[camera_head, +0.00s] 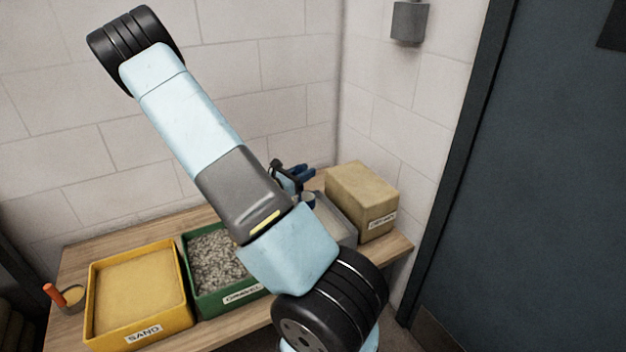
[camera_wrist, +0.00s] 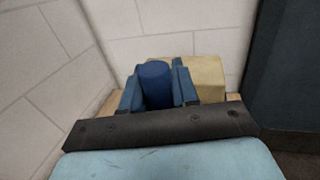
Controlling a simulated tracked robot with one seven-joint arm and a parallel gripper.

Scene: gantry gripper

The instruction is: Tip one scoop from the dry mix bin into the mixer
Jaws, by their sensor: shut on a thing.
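My gripper (camera_wrist: 157,88) is shut on a dark blue cylindrical handle (camera_wrist: 156,84), one finger on each side of it. In the head view the gripper shows small behind my arm (camera_head: 292,176). A small grey cup-like piece (camera_head: 308,198) shows just below it, seemingly the scoop's bowl; its contents cannot be made out. A pale grey bin (camera_head: 343,222) lies below and right of the gripper, mostly hidden by my arm. Its label is hidden, so I cannot tell if it is the dry mix bin. No mixer is in view.
A yellow sand bin (camera_head: 186,314) and a green gravel bin (camera_head: 199,307) stand on the wooden table (camera_head: 394,250). A tan labelled block (camera_head: 362,196) stands at the right, near the wall corner. An orange-handled tool (camera_head: 54,294) lies at the far left. A dark door is at right.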

